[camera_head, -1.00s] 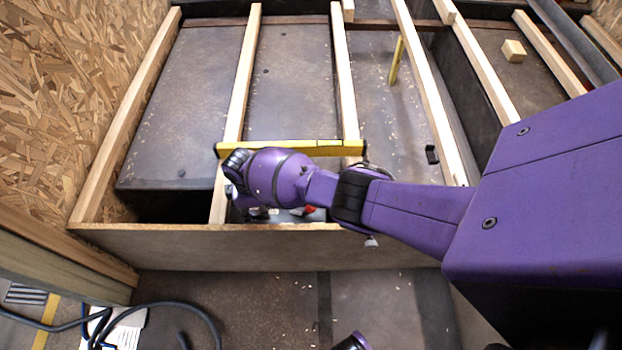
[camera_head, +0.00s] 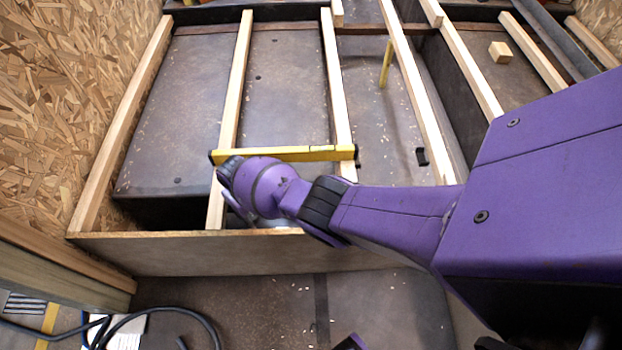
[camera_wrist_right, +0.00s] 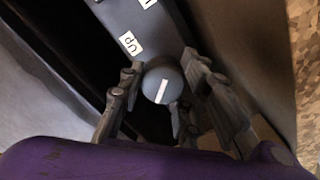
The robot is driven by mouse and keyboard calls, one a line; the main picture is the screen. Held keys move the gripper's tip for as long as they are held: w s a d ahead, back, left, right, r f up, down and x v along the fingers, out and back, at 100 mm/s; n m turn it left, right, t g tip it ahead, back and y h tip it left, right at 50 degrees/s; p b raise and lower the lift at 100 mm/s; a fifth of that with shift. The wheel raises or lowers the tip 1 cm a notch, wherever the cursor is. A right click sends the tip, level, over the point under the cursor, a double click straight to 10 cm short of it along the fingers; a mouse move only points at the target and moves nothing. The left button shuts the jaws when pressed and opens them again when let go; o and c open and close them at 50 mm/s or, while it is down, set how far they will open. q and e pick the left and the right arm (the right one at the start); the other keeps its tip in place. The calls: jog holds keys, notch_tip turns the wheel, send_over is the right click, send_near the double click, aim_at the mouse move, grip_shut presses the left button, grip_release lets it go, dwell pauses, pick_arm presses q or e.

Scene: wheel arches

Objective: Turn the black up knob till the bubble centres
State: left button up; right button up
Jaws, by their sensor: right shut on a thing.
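In the head view my purple right wrist hides the gripper and knob. A yellow spirit level (camera_head: 290,154) lies across two wooden joists just behind the wrist. Its bubble is too small to read. My left gripper is not in view.
Pale joists (camera_head: 237,85) run away from a front board (camera_head: 200,253). A chipboard wall (camera_head: 70,90) stands at the left. A wooden block (camera_head: 500,52) lies at the back right. A dark hose (camera_head: 190,310) lies on the floor at the lower left.

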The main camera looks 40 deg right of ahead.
jog(key=m, duration=0.4)
jog(key=shift+w+d+r+m, duration=0.2)
jog(key=shift+d+m, duration=0.05)
jog(key=shift+m, duration=0.05)
jog(key=m, duration=0.5)
jog(key=shift+s+p, duration=0.15)
jog(key=shift+p, duration=0.15)
jog(key=m, duration=0.5)
jog(key=shift+s+f+m, duration=0.15)
jog(key=shift+s+m, duration=0.05)
jog(key=shift+m, duration=0.2)
jog(key=m, duration=0.4)
jog(key=shift+s+a, duration=0.1)
jog(key=shift+m, duration=0.3)
jog(key=shift+s+f, duration=0.1)
jog(key=shift+s, duration=0.05)
jog(key=o, duration=1)
jog(key=shift+o, duration=0.3)
jog(key=shift+a, duration=0.25)
